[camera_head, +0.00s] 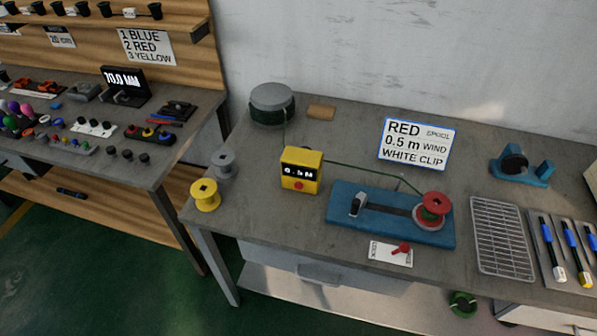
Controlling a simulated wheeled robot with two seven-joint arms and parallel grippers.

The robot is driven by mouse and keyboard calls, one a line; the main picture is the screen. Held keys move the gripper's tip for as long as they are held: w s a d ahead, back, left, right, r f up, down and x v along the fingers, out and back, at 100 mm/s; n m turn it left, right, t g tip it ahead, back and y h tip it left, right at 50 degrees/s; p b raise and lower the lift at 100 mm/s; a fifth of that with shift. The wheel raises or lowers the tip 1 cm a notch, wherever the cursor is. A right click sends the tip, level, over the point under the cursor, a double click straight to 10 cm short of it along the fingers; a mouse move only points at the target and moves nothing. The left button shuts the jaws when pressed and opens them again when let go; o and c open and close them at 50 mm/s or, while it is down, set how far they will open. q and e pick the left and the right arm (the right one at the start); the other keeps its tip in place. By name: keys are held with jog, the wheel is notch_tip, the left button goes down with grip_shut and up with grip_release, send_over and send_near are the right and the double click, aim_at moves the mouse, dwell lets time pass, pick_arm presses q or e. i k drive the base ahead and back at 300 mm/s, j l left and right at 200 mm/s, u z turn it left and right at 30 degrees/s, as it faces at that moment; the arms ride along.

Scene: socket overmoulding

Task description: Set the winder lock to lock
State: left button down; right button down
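The winder lock is a small white plate (380,254) at the front edge of the right bench, with a red lever (402,249) on it. The word LOCK is printed at its left end. The lever's red knob lies toward the right end and partly covers the lettering there. Behind it is the winder, a blue base (385,228) with a red spool (433,203) at its right end and a small dark and silver post (357,204) at its left. Green wire runs to the red spool. Neither of my grippers is in view.
A yellow counter box (301,171) stands left of the winder, its display small. A sign (418,146) reads RED, 0.5 m, WHITE CLIP. A wire rack (502,240) and tools lie right of the lock. Yellow (205,195) and grey (223,163) spools stand at left.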

aim_at(404, 248)
jog(key=z, duration=1)
